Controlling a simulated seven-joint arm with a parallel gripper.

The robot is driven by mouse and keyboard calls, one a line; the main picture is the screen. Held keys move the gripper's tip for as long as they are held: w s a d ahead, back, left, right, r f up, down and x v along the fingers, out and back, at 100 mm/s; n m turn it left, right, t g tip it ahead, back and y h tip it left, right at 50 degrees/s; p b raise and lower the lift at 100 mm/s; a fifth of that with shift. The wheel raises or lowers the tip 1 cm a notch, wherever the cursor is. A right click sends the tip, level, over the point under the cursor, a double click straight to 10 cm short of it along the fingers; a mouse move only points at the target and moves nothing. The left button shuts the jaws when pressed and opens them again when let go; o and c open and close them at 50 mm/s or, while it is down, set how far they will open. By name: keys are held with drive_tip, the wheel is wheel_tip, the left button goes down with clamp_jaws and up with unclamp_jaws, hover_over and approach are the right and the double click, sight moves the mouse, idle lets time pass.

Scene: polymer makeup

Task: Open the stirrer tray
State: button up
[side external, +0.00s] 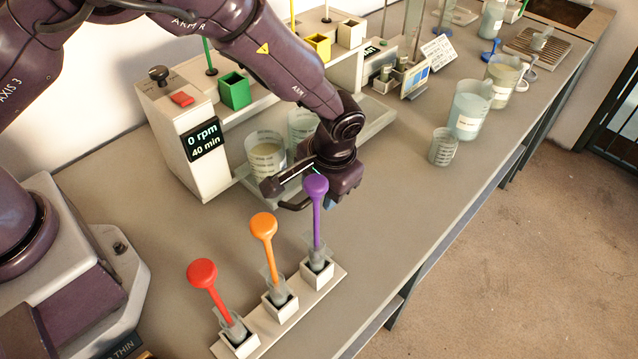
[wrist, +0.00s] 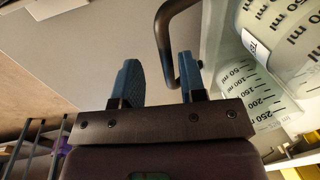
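The stirrer machine (side external: 172,140) stands at the back left, with a display reading 0 rpm and 40 min. Its pale tray (side external: 240,187) carries clear graduated beakers (side external: 265,155). A dark curved handle (side external: 293,204) shows at the tray's front, partly hidden by my gripper. My gripper (side external: 330,205) is low at the tray's front right. In the wrist view its blue fingers (wrist: 157,78) are apart. The dark handle (wrist: 163,45) appears between them, closer to the right finger. I cannot tell whether it touches a finger. The beakers (wrist: 262,85) show at right.
A white rack (side external: 300,306) with red, orange and purple stirrers stands in front; the purple stirrer (side external: 317,205) rises close before my gripper. A small beaker (side external: 443,147) and larger beakers (side external: 470,110) stand to the right. The bench front (side external: 395,235) between is clear.

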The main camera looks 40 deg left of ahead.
drive_tip(key=shift+a+r, duration=0.1)
wheel_tip(320, 180, up, 13)
drive_tip(key=d, duration=0.2)
drive_tip(key=shift+d+f, duration=0.15)
drive_tip(key=shift+f, duration=0.05)
idle(0.3)
drive_tip(key=s+a+r+t+h, duration=0.2)
drive_tip(key=s+a+r+t, duration=0.3)
drive_tip(key=s+a+r, duration=1.2)
drive_tip(key=s+a, duration=0.1)
drive_tip(key=s, duration=0.2)
drive_tip(key=shift+a+t, duration=0.3)
drive_tip(key=shift+a, duration=0.1)
